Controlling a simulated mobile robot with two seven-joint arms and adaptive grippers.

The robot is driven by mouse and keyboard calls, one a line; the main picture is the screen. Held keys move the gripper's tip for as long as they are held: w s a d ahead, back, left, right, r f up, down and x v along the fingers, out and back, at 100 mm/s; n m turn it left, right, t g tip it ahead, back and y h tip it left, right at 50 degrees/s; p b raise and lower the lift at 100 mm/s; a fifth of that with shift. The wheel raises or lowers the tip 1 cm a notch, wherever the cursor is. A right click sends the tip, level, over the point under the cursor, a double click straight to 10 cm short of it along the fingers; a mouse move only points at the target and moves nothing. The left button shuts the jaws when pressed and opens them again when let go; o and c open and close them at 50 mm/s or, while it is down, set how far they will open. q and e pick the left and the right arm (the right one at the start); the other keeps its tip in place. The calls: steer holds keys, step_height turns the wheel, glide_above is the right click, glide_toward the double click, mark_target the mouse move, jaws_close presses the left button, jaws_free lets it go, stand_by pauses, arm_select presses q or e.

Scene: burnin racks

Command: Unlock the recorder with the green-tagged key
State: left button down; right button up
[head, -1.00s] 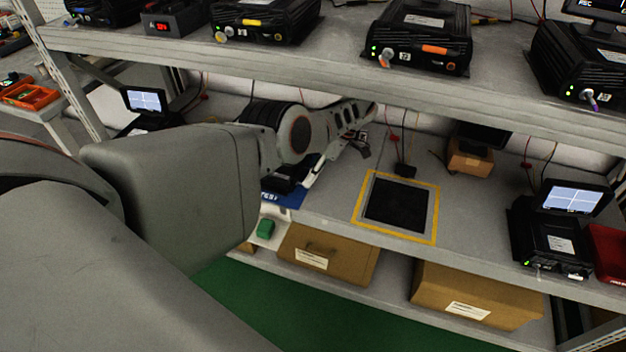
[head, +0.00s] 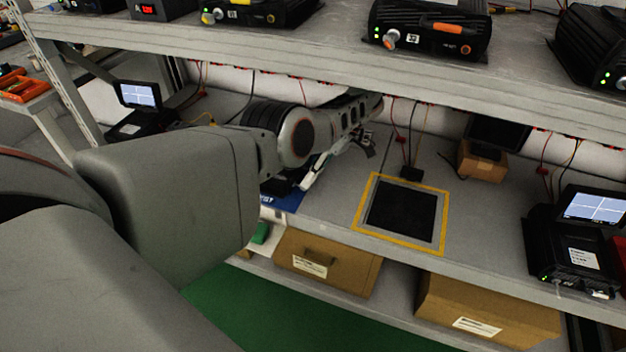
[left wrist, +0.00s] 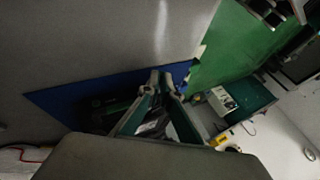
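My left gripper (left wrist: 161,77) reaches under the upper shelf. In the left wrist view its two fingers converge and their tips are close together over the blue mat; whether anything is between them is unclear. The blue mat (left wrist: 65,100) has a dark device (left wrist: 108,108) on it, partly hidden by the fingers. In the head view the mat (head: 287,201) shows beyond my arm, which covers much of that spot. I cannot make out a green-tagged key, or tell whether the dark device is the recorder. My right gripper is in neither view.
A yellow-framed black pad (head: 402,210) lies clear on the lower shelf. A black unit with a lit screen (head: 572,246) stands at right. Upper-shelf units, one orange-labelled (head: 430,29), overhang my arm. Cardboard boxes (head: 327,262) sit below.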

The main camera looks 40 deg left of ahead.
arm_select(q)
steer(key=shift+f+g+b, duration=0.3)
steer(key=shift+f+b, duration=0.15)
steer(key=shift+b, duration=0.05)
steer(key=shift+a+b, duration=0.1)
steer(key=shift+b, duration=0.5)
steer(key=shift+w+g+b, duration=0.15)
steer(key=shift+g+b, duration=0.35)
steer(key=shift+b, duration=0.1)
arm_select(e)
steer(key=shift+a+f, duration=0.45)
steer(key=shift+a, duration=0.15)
arm_select(q)
steer(key=shift+r, duration=0.35)
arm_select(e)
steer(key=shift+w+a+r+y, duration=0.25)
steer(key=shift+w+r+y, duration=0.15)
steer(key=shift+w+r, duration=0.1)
